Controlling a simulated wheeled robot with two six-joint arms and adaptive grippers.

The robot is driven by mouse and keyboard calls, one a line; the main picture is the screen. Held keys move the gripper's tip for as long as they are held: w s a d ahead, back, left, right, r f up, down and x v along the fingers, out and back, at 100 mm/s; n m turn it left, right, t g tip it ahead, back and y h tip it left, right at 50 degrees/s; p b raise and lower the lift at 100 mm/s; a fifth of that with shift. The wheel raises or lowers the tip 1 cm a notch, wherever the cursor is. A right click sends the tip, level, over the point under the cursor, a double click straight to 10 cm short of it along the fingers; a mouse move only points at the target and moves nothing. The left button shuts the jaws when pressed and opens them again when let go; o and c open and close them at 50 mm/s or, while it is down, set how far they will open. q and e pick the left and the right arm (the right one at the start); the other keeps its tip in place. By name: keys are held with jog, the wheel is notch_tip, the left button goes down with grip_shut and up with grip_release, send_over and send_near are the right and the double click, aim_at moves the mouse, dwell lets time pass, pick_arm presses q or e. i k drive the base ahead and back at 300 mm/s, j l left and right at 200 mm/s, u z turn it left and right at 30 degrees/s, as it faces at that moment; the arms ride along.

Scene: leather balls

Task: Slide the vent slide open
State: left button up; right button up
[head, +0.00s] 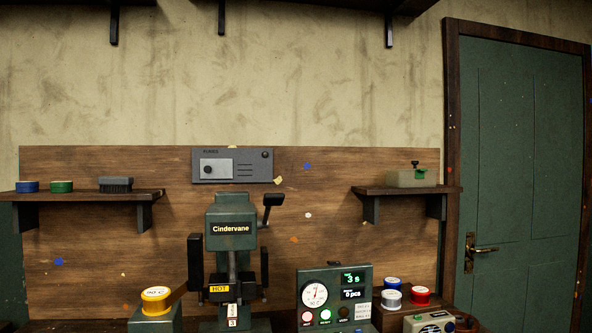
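The vent slide is a light grey plate (222,167) with a small dark knob (207,168). It sits at the left part of a dark grey panel (254,158), which appears to be labelled FUMES, on the wooden backboard. Several thin dark slots show to the right of the plate, and a small round dark part is at the panel's upper right. What lies behind the plate is hidden. Neither of my grippers is in view.
A green Cindervane press (231,243) with a black-knobbed lever (273,200) and a HOT label stands just below the panel. A gauge box (335,293) and coloured tins are to its right. Shelves (85,197) (405,190) flank the panel; its front looks clear.

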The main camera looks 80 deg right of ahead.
aim_at(210, 168)
jog(key=z, duration=2.05)
